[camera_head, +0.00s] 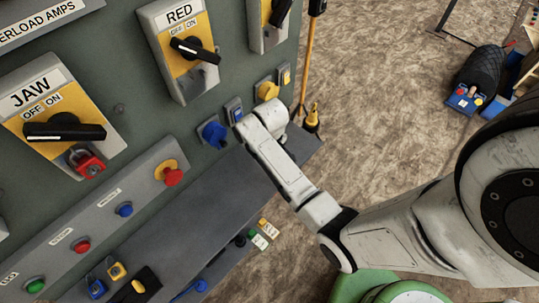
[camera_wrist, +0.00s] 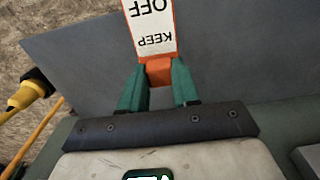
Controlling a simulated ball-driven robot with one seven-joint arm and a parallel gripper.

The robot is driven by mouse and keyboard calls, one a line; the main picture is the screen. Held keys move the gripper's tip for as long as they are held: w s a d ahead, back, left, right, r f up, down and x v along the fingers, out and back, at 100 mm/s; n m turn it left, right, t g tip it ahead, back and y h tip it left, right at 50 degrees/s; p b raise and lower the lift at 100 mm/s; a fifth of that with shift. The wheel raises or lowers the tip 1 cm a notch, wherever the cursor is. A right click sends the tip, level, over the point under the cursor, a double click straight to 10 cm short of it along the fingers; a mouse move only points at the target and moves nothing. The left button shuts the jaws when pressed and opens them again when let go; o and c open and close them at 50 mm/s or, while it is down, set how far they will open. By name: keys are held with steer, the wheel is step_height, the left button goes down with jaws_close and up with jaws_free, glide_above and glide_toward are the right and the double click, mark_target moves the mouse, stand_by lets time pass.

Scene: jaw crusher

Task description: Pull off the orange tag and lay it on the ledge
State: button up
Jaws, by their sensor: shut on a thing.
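The orange tag (camera_wrist: 159,70) has a white face with the words KEEP OFF, upside down in the wrist view. My gripper (camera_wrist: 159,88) has its green fingers shut on the tag's orange end. The grey ledge (camera_wrist: 85,65) lies behind the tag in the wrist view; I cannot tell whether they touch. In the head view the ledge (camera_head: 190,230) runs along the bottom of the panel. My wrist is at its far right end there, hiding the fingers and the tag.
The panel carries a JAW switch (camera_head: 65,130) with a red padlock (camera_head: 88,163), a RED switch (camera_head: 193,48), a red stop button (camera_head: 172,176) and blue plugs. Several small locks and tags lie on the ledge's near part. A yellow connector (camera_wrist: 32,88) hangs beside the ledge.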

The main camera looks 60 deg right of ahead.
steer(key=shift+f+b, duration=2.35)
steer(key=shift+f, duration=0.55)
steer(key=shift+f, duration=0.45)
steer(key=o, duration=1.1)
steer(key=shift+r, duration=0.1)
step_height(320, 180, up, 11)
steer(key=shift+f+b, duration=0.15)
steer(key=shift+b, duration=0.15)
steer(key=s+a+f+n+t, duration=0.1)
steer(key=s+a+n, duration=0.1)
steer(key=s+a, duration=1)
steer(key=a, duration=0.4)
steer(key=shift+s+f, duration=0.2)
steer(key=shift+f, duration=0.2)
